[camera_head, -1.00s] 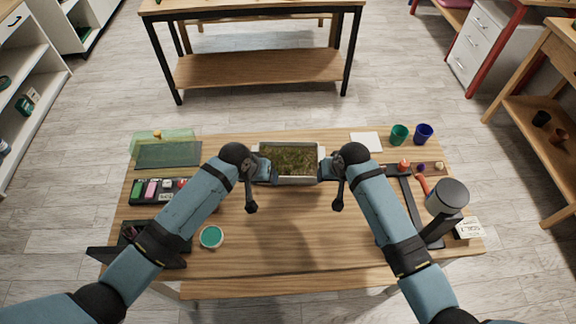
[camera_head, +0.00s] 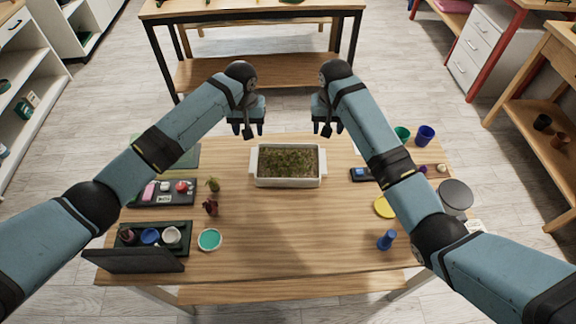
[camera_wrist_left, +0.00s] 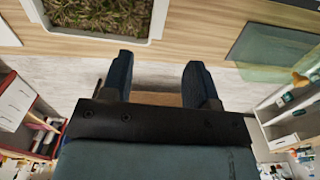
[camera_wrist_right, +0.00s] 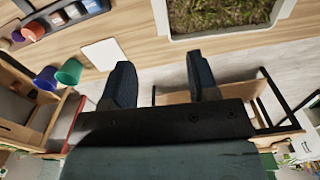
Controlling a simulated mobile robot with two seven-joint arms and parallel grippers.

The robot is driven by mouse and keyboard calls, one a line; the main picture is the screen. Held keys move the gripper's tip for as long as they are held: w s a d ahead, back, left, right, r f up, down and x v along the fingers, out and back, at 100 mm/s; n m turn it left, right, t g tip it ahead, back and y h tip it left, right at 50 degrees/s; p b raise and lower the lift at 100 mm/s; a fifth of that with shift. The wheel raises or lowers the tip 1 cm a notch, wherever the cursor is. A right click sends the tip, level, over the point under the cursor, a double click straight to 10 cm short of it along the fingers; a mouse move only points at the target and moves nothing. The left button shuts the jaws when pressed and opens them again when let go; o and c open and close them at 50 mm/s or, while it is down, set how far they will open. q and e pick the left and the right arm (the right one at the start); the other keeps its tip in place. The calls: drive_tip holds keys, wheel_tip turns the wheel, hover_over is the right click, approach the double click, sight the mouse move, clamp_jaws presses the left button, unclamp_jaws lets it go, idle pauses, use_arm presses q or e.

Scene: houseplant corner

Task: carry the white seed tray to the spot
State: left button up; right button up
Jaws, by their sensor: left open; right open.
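The white seed tray (camera_head: 289,182), filled with green-brown growth, sits on the wooden table near its far middle. It shows at the top of the left wrist view (camera_wrist_left: 95,34) and of the right wrist view (camera_wrist_right: 222,40). My left gripper (camera_head: 248,130) is open and empty, above and beyond the tray's far left corner. My right gripper (camera_head: 325,130) is open and empty, beyond the tray's far right corner. Neither gripper touches the tray. A white square (camera_wrist_right: 103,55) lies flat on the table; whether it is the spot I cannot tell.
On the left are a dark case (camera_head: 150,260), a dark tray (camera_head: 142,196), small plants (camera_head: 210,206) and a teal-topped round tub (camera_head: 209,240). On the right are a blue pawn-shaped object (camera_head: 386,240), a yellow disc (camera_head: 385,206) and cups (camera_head: 424,136). The table's front middle is clear.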

sight(253, 159)
use_arm(q)
wheel_tip(253, 159, down, 14)
drive_tip(key=shift+r, duration=0.15)
use_arm(e)
wheel_tip(253, 159, down, 14)
drive_tip(key=shift+r, duration=0.1)
use_arm(q)
clamp_jaws()
use_arm(e)
clamp_jaws()
